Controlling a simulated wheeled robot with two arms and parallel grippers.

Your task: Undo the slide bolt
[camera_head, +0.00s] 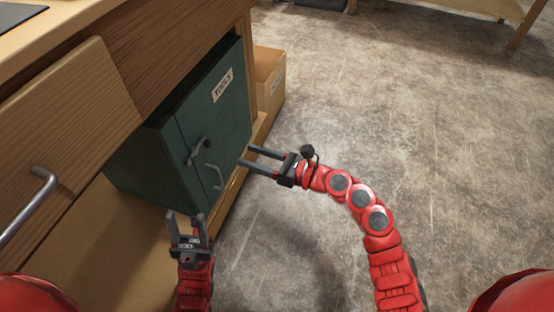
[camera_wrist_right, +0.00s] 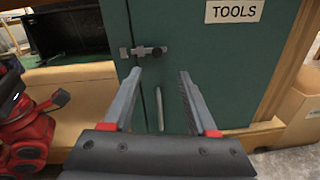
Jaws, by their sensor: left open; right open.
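A dark green cabinet (camera_head: 222,125) labelled TOOLS stands on a low wooden shelf under the bench. Its slide bolt (camera_head: 197,150) has a dark knob and sits across the gap at the door's edge; it also shows in the right wrist view (camera_wrist_right: 145,51). A grey bar handle (camera_head: 216,177) hangs below it. My right gripper (camera_head: 248,157) is open and empty, pointing at the cabinet front, apart from the bolt. In the right wrist view its fingers (camera_wrist_right: 160,75) lie below and right of the bolt. My left gripper (camera_head: 185,217) is open and empty, lower down before the cabinet.
A wooden drawer front (camera_head: 65,130) with a metal handle (camera_head: 30,208) juts out at the left. A cardboard box (camera_head: 269,82) stands beyond the cabinet. The concrete floor (camera_head: 410,110) to the right is clear.

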